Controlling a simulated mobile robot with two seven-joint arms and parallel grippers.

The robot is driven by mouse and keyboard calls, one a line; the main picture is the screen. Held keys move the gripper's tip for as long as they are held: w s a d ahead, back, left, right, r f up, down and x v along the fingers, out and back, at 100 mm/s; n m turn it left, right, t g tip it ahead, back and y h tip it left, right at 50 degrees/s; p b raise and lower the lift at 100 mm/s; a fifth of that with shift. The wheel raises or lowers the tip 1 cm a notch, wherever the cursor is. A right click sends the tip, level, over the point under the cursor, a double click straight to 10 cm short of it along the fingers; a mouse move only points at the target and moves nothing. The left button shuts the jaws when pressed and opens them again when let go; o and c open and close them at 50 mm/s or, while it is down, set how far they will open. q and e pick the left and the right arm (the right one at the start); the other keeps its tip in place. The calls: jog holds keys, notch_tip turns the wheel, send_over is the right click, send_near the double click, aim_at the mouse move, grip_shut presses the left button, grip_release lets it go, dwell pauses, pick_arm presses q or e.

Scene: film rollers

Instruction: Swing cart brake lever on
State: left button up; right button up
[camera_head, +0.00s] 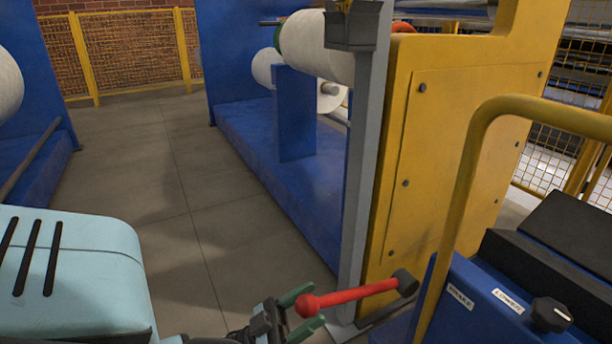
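The red brake lever (355,294) has a red ball at its left end and a dark pivot (405,283) at its right end. It lies nearly level, rising slightly to the right, beside the blue cart panel (475,300). My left gripper (304,311) is at the bottom centre, with its two green fingers apart, one above and one below the ball end. The ball shows between the fingers. I cannot tell whether they touch it. My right gripper is not in view.
The cart has a bent yellow handrail (462,190), a black knob (551,314) and a label reading BRAKE (460,297). A yellow machine cabinet (450,150) and grey post (362,190) stand behind the lever. Blue roller stands (250,150) are further back. Floor (180,220) between them is clear.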

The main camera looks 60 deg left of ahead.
pick_arm(q)
jog(key=v, duration=0.7)
jog(key=shift+s+f, duration=0.2)
jog(key=shift+s, duration=0.1)
jog(key=shift+a, duration=0.1)
dwell(0.6)
